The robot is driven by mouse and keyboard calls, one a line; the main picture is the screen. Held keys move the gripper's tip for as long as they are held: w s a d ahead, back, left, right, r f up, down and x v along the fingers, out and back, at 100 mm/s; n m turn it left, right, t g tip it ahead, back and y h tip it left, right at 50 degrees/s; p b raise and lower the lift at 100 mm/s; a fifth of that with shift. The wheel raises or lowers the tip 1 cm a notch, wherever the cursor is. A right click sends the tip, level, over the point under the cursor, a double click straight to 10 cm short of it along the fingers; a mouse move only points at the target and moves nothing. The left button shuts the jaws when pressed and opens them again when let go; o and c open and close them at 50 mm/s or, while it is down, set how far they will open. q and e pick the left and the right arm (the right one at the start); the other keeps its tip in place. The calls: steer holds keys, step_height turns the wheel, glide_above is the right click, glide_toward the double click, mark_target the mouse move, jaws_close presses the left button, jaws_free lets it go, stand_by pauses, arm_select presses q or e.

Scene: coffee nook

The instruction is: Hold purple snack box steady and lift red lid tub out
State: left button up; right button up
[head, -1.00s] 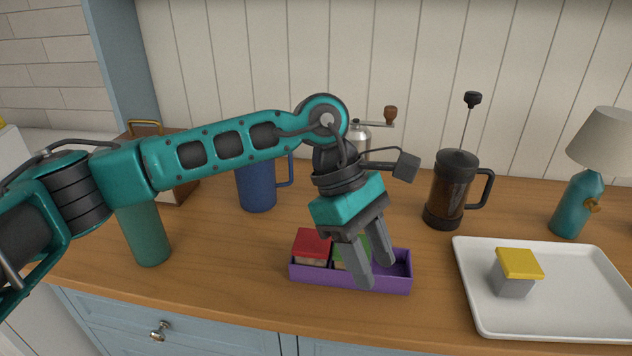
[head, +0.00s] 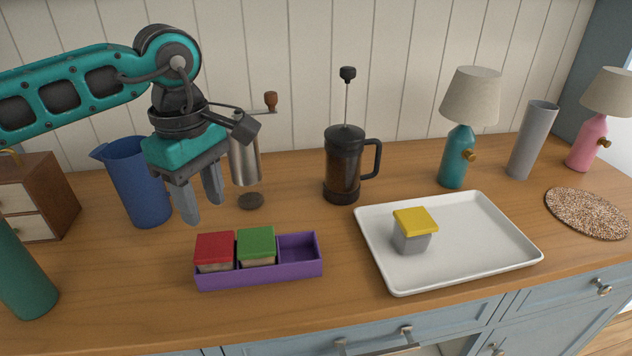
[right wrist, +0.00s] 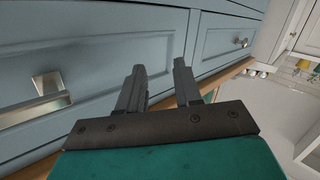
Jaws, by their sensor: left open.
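The purple snack box (head: 262,276) sits on the wooden counter in the head view. The red lid tub (head: 214,251) is in its left compartment and a green lid tub (head: 256,247) in its middle one. The right compartment is empty. My left gripper (head: 200,208) is open and empty, fingers pointing down, in the air above and behind the box's left end, apart from it. My right gripper (right wrist: 158,82) shows in the right wrist view, fingers apart with nothing between them, in front of the blue drawer fronts. It is out of the head view.
A white tray (head: 375,252) with a yellow lid tub (head: 413,232) lies right of the box. A French press (head: 343,165), a grinder (head: 245,160) and a blue pitcher (head: 140,185) stand behind. A green cylinder (head: 22,275) stands at left. The counter before the box is clear.

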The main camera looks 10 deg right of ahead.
steer(key=s+a+r+n+y, duration=0.2)
steer(key=a+r+y, duration=0.3)
steer(key=r, duration=0.4)
step_height(320, 180, up, 19)
steer(key=n+g+h, duration=1.2)
steer(key=n+h, duration=0.4)
steer(key=n, duration=0.7)
glide_above(318, 246)
steer(key=f, duration=1.2)
steer(key=shift+w+f, duration=0.25)
steer(key=shift+f, duration=0.05)
